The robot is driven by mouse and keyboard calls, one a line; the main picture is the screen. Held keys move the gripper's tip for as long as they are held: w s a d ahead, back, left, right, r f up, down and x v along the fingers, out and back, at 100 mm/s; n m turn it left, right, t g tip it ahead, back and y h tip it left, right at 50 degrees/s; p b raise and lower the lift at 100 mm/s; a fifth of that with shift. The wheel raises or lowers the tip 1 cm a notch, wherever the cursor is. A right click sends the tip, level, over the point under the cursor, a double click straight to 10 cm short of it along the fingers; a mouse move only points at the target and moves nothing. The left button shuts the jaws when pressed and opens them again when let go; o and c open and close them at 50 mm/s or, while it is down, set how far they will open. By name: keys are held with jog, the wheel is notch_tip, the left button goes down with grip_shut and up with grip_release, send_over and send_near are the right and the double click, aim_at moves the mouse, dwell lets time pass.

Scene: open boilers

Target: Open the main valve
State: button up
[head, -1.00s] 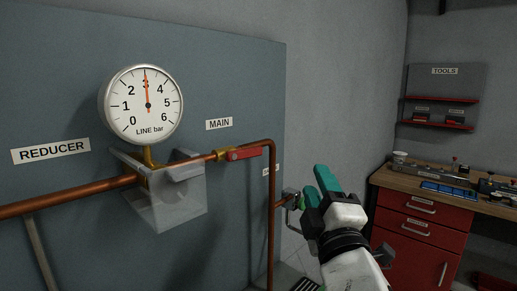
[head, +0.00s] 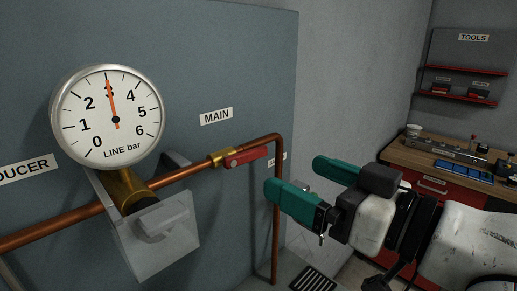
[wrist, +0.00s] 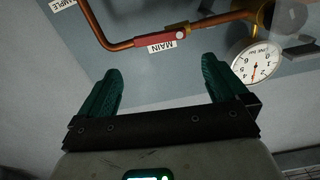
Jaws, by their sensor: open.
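The main valve's red lever (head: 246,157) lies along the copper pipe, just right of its brass body (head: 222,157), below the MAIN label (head: 216,116). In the wrist view the red lever (wrist: 160,39) shows upside down beyond the fingertips, beside the MAIN label. My gripper (head: 300,182) has teal fingers, open and empty. In the head view it is to the right of the lever and a little lower, pointing left toward the panel. In the wrist view my gripper (wrist: 163,75) has its fingers spread, with the lever between and beyond them, not touching.
The LINE bar gauge (head: 108,115) reads about 3. A clear box-like guard (head: 155,235) sits under it around the pipe. The copper pipe (head: 276,220) bends down right of the lever. A wooden-topped workbench (head: 440,158) stands at the right. A floor grate (head: 315,280) lies below.

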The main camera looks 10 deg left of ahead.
aim_at(250, 154)
jog(key=p+x, duration=0.2)
jog(key=x, duration=0.7)
jog(key=shift+w+a+p, duration=0.2)
jog(key=shift+p, duration=0.15)
jog(key=shift+c, duration=0.4)
